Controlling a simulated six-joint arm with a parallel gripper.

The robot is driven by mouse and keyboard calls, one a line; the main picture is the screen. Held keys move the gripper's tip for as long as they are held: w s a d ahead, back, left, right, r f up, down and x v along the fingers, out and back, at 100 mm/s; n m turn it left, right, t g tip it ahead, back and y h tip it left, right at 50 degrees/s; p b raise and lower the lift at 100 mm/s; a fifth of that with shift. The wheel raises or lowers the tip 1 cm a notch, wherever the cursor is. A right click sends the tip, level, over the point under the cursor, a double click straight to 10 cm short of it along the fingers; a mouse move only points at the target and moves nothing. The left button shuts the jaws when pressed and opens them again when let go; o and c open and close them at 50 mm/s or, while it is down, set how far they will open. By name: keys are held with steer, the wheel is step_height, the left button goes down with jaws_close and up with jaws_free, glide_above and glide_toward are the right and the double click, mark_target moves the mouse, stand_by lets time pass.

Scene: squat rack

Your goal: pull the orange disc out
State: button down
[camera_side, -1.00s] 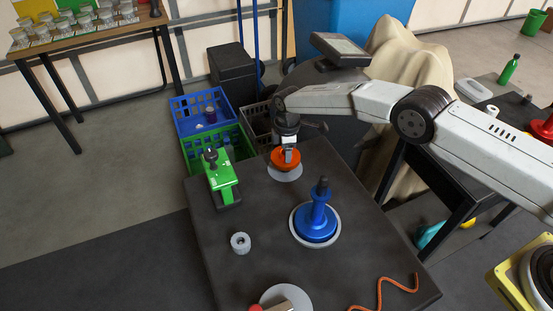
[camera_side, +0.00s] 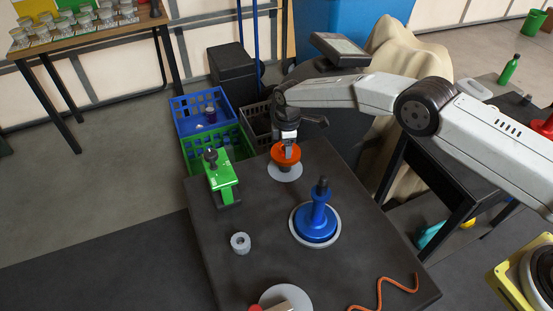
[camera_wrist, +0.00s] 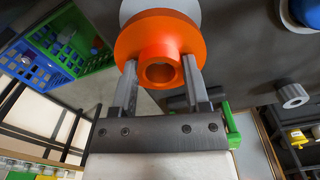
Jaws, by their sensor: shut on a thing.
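The orange disc (camera_side: 280,155) is at the far end of the dark table, above a pale round plate (camera_side: 285,174). My gripper (camera_side: 289,150) is shut on the orange disc from above. In the wrist view, the two fingers of my gripper (camera_wrist: 160,72) lie on either side of the hollow hub of the orange disc (camera_wrist: 135,40). The pale plate (camera_wrist: 190,8) shows behind it there. In the side view the disc appears a little above the plate. What lies between disc and plate is hidden.
A blue stepped piece (camera_side: 317,228) stands on a pale base nearer on the table. A green clamp-like thing (camera_side: 221,178) is at the left edge, and a grey ring (camera_side: 240,243) lies nearer. Blue (camera_side: 187,108) and green crates stand beyond the table. An orange cord (camera_side: 381,290) lies at the front.

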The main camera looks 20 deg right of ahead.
steer(key=shift+r, duration=0.9)
